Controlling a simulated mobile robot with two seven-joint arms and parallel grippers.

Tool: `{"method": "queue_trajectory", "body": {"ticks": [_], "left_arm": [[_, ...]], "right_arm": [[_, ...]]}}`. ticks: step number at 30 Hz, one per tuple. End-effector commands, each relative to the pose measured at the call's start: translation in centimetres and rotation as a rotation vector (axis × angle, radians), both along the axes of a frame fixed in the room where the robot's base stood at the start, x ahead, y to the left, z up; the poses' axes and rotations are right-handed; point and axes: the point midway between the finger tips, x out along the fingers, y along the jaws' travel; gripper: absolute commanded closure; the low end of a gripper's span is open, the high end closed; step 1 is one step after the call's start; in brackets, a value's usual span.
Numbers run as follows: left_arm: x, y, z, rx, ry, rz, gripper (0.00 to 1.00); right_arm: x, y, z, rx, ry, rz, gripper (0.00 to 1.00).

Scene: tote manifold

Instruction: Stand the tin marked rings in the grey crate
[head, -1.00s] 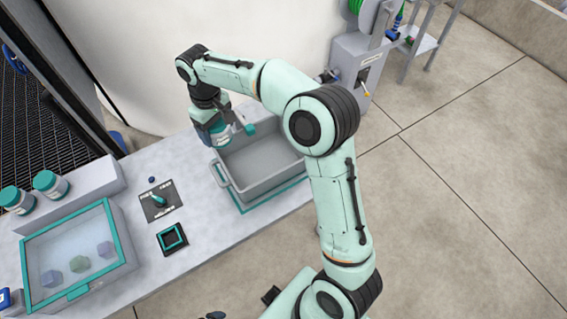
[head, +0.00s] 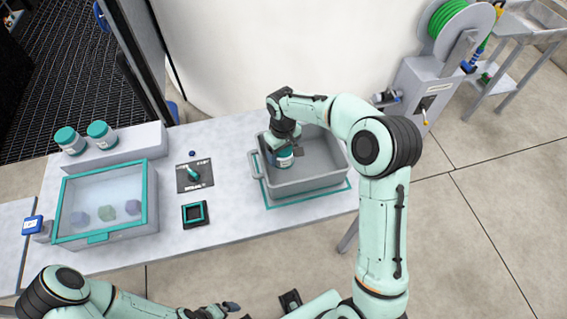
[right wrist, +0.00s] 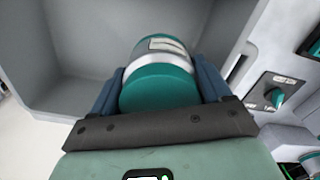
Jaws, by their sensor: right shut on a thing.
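The grey crate (head: 308,182) stands on the worktop, right of the middle, on a teal-edged mat. A tin with a teal lid and white label (head: 285,161) is inside the crate's left part. My right gripper (right wrist: 158,88) is shut on this tin, its blue fingers on either side. The tin (right wrist: 162,66) fills the middle of the right wrist view; its marking is not readable. Whether its base touches the crate floor is hidden. My left gripper (head: 212,311) is at the bottom edge, partly cut off, away from the crate; its jaws are unclear.
Two teal-lidded tins (head: 98,134) stand on a raised ledge at the left. A clear-topped case (head: 151,205) holds coloured pieces. A switch plate (head: 194,176) and a teal square frame (head: 195,214) lie left of the crate. The crate's right part is empty.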

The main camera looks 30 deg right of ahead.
Motion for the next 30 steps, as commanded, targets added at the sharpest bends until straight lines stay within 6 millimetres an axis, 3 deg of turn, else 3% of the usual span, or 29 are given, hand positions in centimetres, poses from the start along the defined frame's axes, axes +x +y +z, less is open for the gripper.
{"method": "queue_trajectory", "body": {"ticks": [8, 15, 27, 28, 29, 30], "left_arm": [[-0.1, 0.0, -0.1, 0.000, 0.001, 0.000, 0.00], [-0.2, 0.0, -0.3, 0.000, 0.002, -0.001, 0.00], [-0.3, 0.0, -0.6, 0.000, 0.003, 0.000, 0.00], [-0.3, 0.0, -0.6, 0.000, 0.003, 0.000, 0.00], [-0.3, 0.0, -0.5, 0.000, 0.003, 0.000, 0.00], [-0.3, 0.0, -0.5, 0.000, 0.003, 0.000, 0.00]], "right_arm": [[0.0, 0.0, -2.4, 0.000, -0.001, 0.000, 0.55], [0.0, 0.0, -5.8, 0.000, 0.001, 0.000, 0.55], [0.0, 0.0, -6.4, 0.000, -0.002, 0.000, 0.55], [0.0, 0.0, -6.5, 0.000, -0.002, 0.000, 0.19], [0.0, 0.0, -6.4, 0.000, -0.002, 0.000, 0.12], [0.0, 0.0, -6.4, 0.000, -0.002, 0.000, 0.12]]}}
